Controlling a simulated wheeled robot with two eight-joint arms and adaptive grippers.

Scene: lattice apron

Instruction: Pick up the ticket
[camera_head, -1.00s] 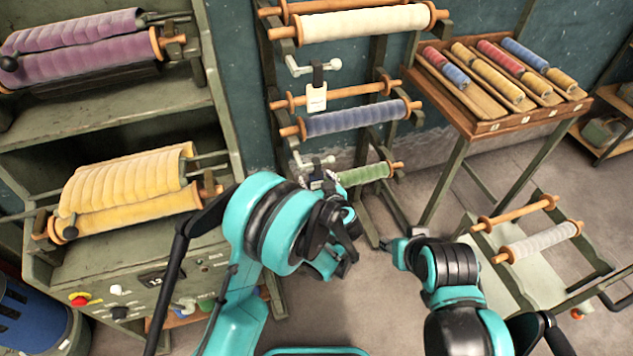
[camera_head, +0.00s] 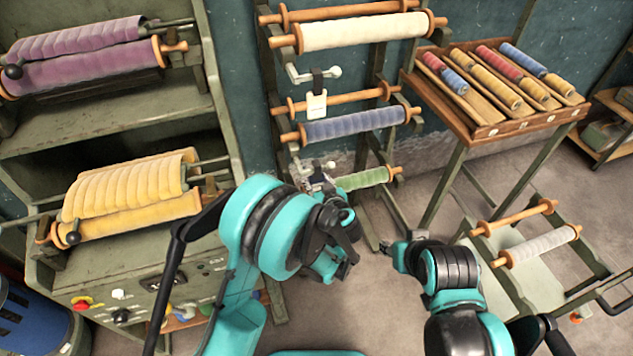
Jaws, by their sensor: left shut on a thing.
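A small pale ticket (camera_head: 318,179) shows low on the roller rack, beside the left end of the green roller (camera_head: 362,179). My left gripper (camera_head: 324,187) is at this ticket and shut on it; the fingers are small and partly hidden behind my own wrist. A second white ticket (camera_head: 317,105) hangs by a dark strap from a pale knobbed bar higher on the rack, apart from both grippers. My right gripper (camera_head: 388,246) is low, right of the left one and away from the rack; its jaws are too small to read.
The rack also holds a blue roller (camera_head: 354,123) and a cream roller (camera_head: 362,27). A green-grey machine with a yellow roll (camera_head: 130,217) stands left. A wooden sample table (camera_head: 488,131) and a low cart (camera_head: 530,270) stand right. Floor shows between them.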

